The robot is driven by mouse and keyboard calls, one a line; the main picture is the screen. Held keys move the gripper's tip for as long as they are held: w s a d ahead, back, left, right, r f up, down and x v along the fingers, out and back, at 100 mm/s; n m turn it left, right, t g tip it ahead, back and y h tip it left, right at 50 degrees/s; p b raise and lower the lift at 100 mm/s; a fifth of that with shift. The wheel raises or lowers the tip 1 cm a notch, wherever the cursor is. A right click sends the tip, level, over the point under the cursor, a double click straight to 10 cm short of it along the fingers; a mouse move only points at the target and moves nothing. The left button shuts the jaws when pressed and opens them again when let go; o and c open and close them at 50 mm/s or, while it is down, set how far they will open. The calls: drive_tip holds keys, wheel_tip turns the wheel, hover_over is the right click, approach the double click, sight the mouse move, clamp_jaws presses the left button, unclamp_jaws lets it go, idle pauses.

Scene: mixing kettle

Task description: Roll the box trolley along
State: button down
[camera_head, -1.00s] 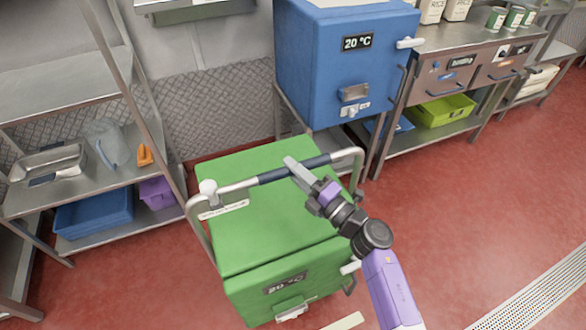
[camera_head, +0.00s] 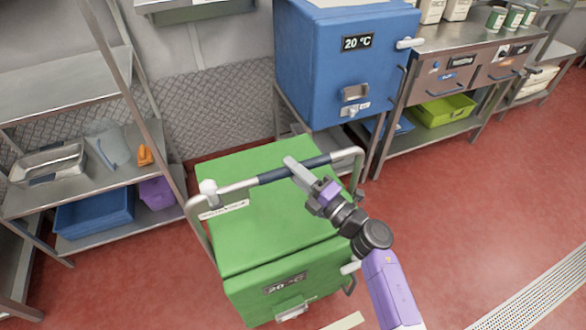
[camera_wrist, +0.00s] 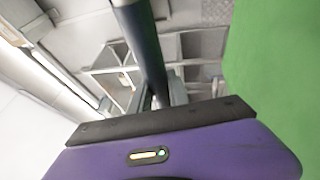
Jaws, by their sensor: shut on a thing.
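The box trolley (camera_head: 275,215) is a green lidded box with a "20 °C" label and a latch on its front, standing on the red floor. A metal push handle (camera_head: 235,186) with a dark blue grip (camera_head: 275,176) arches over its top. My gripper (camera_head: 297,170) is shut on the dark blue grip, right of the handle's middle. In the wrist view the dark grip bar (camera_wrist: 145,45) runs down between the fingers, and the green box side (camera_wrist: 275,60) fills the right. The trolley's wheels are hidden.
A blue box (camera_head: 330,75) stands on a stand just behind the trolley. A steel shelf rack (camera_head: 60,195) with trays and bins is at left. A steel counter (camera_head: 450,65) with a lime crate (camera_head: 442,110) is at back right. Red floor (camera_head: 460,210) is clear at right.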

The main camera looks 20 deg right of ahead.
drive_tip(key=shift+s+f, duration=0.1)
idle(0.3)
drive_tip(key=s+p, duration=0.2)
drive_tip(key=s, duration=0.6)
drive_tip(key=shift+s, duration=0.15)
drive_tip(key=c, duration=1.3)
unclamp_jaws()
drive_tip(key=shift+o, duration=0.2)
drive_tip(key=v, duration=0.7)
drive_tip(key=shift+s+d+b, duration=0.15)
drive_tip(key=shift+s+b, duration=0.2)
drive_tip(key=shift+b, duration=0.05)
